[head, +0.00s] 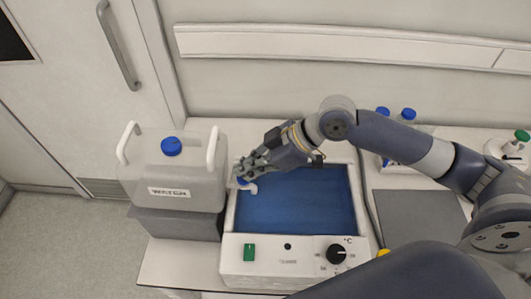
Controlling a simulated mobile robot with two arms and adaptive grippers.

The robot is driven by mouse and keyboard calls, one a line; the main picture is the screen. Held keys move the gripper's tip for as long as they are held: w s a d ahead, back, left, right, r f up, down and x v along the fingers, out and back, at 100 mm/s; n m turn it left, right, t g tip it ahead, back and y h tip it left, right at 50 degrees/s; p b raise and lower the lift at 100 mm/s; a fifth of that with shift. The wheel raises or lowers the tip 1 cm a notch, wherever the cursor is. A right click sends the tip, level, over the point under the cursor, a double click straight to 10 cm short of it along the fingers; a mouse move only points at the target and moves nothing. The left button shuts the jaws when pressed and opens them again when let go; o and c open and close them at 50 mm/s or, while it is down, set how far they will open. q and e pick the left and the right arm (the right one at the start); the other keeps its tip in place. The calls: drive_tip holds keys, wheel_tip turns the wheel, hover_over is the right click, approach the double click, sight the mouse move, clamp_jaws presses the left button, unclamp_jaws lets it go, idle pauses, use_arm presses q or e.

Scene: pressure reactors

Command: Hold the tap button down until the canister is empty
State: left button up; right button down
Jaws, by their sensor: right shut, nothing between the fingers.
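The translucent canister (181,185), labelled WATER and with a blue cap (171,146), stands upright on a dark grey block at the left. A small tap (249,188) with a white spout and a blue part sticks out from its right side, over the left end of the blue-lined bath (298,205). My right gripper (242,169) is shut and empty, with its fingertips right at the top of the tap. The fingers partly hide the tap button, so I cannot tell whether it is pressed. The water level in the canister is not clear. My left gripper is out of view.
The bath's front panel has a green switch (249,252) and a black dial (336,254). Blue-capped bottles (407,116) stand behind my right arm. A dark grey plate (420,215) lies right of the bath. A door is at the far left.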

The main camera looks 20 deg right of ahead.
drive_tip(key=v, duration=1)
drive_tip(key=shift+d+r, duration=0.15)
drive_tip(key=shift+d, duration=0.1)
drive_tip(key=shift+s, duration=0.1)
